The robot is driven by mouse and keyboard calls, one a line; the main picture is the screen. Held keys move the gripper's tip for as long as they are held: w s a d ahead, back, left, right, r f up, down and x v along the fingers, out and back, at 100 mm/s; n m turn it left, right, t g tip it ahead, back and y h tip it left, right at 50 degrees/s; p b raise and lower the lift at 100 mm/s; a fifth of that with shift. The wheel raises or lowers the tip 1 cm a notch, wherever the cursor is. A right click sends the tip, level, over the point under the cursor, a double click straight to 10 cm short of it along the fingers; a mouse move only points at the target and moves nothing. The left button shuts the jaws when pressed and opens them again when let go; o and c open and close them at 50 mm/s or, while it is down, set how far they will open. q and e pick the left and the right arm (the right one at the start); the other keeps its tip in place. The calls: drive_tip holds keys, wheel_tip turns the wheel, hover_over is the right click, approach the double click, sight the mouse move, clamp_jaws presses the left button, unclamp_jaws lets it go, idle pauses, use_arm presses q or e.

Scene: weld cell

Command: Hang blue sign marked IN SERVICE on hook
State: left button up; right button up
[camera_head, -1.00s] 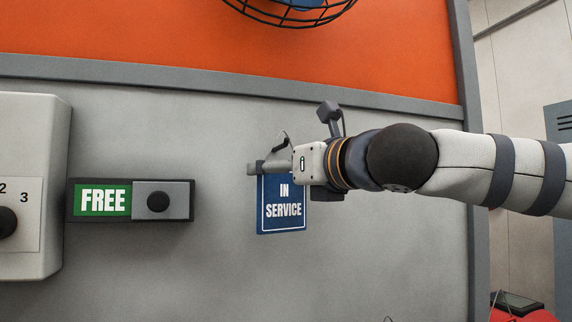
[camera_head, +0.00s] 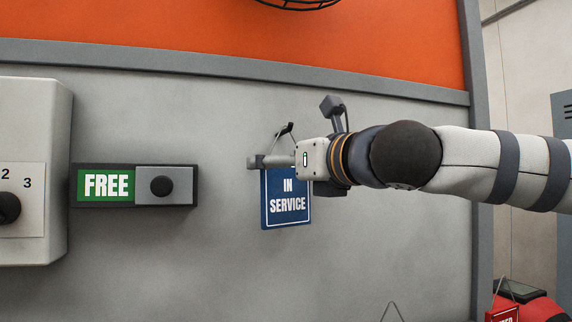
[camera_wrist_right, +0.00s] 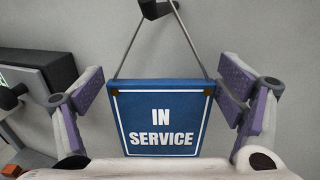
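The blue IN SERVICE sign (camera_head: 286,203) hangs in front of the grey panel. In the right wrist view the sign (camera_wrist_right: 162,118) is upright, and its cord runs up both sides to a dark hook (camera_wrist_right: 155,9) at the top edge. The hook (camera_head: 289,128) also shows in the head view, at the cord's peak. My right gripper (camera_head: 258,162) reaches in from the right, level with the sign's top. In the wrist view its purple-padded fingers (camera_wrist_right: 165,90) are spread on both sides of the sign, with a gap visible at left. My left gripper is out of view.
A green FREE slider plate (camera_head: 105,185) and a grey switch box (camera_head: 35,135) are on the panel at left. A wire basket (camera_head: 300,4) is above. Panel below the blue sign is clear.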

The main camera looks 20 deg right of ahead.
idle(0.3)
drive_tip(key=v, duration=1.2)
